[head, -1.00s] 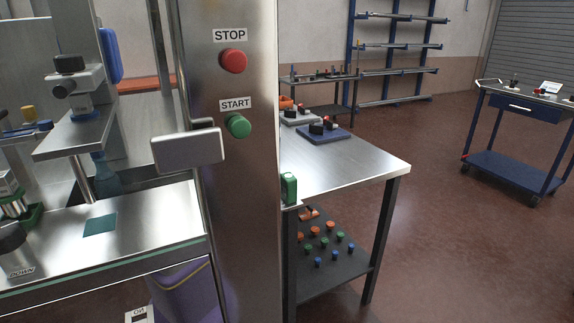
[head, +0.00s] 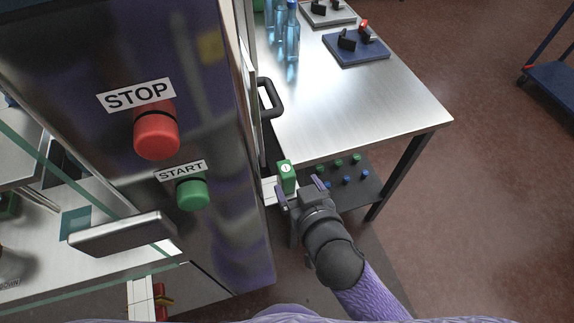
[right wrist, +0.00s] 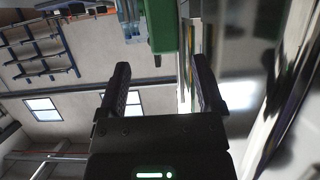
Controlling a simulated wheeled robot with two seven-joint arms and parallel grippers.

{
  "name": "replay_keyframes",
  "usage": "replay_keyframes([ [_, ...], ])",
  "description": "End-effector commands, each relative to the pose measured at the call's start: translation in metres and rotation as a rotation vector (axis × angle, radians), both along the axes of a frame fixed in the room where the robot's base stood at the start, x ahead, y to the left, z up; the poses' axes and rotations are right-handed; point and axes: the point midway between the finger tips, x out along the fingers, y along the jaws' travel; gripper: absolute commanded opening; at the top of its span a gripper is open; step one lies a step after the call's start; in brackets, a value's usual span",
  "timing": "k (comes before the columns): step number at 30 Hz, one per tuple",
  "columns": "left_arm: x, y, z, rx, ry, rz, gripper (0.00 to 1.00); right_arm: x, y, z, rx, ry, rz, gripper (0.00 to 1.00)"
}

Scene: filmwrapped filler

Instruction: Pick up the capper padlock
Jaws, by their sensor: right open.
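A green block-shaped body (head: 286,176) with a white round mark on top sits on a small white bracket beside the steel machine post, near the table's front left corner. It looks like the padlock; no shackle can be made out. My right gripper (head: 301,188) is open and empty, its fingers just in front of and to the right of the green body. In the right wrist view the green body (right wrist: 161,25) shows beyond the open right gripper (right wrist: 160,72), roughly between the fingers' lines, apart from them. My left gripper is out of view.
The steel post carries a red STOP button (head: 157,134) and a green START button (head: 193,194). A black door handle (head: 268,98) juts out above the green body. The steel table (head: 365,120) holds bottles (head: 291,35) and a blue tray (head: 350,57).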

Motion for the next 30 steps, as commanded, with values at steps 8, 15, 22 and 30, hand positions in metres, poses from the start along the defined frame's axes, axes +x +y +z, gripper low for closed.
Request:
replay_keyframes([
  [8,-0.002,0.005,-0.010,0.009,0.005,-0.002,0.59,0.045,0.021,-0.015,-0.002,-0.001,0.001,0.85],
  [15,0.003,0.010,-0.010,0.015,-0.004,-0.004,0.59,0.051,0.024,-0.017,0.000,0.002,0.001,0.85],
  [22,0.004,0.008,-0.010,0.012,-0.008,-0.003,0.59,0.051,0.024,-0.017,0.000,0.002,0.001,0.45],
  [30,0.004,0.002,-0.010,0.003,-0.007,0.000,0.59,0.051,0.023,-0.017,-0.001,0.002,0.001,0.00],
])
